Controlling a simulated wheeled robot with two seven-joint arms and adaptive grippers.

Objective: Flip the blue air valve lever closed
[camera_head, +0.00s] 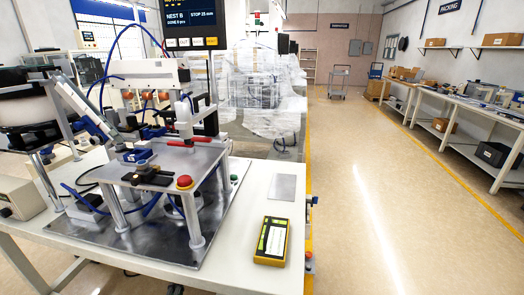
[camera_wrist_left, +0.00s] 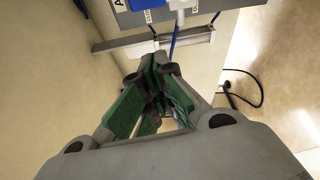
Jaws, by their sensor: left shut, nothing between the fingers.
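In the left wrist view, a blue part (camera_wrist_left: 146,4), likely the air valve lever, is cut off by the top edge. It sits on a grey plate (camera_wrist_left: 128,19) with small labels that I cannot read fully. My left gripper (camera_wrist_left: 158,64) is shut and empty, its green-padded fingers together below the plate in the picture and apart from the blue part. I cannot make out the valve lever or my left gripper for certain in the head view. My right gripper is not in view.
A white workbench (camera_head: 262,190) carries a metal fixture (camera_head: 185,160) with a red button (camera_head: 184,181). A yellow handheld device (camera_head: 271,241) lies at the right of the bench. In the wrist view, a pale bar (camera_wrist_left: 195,37) and blue tube (camera_wrist_left: 173,43) are near the fingers. The right aisle is clear.

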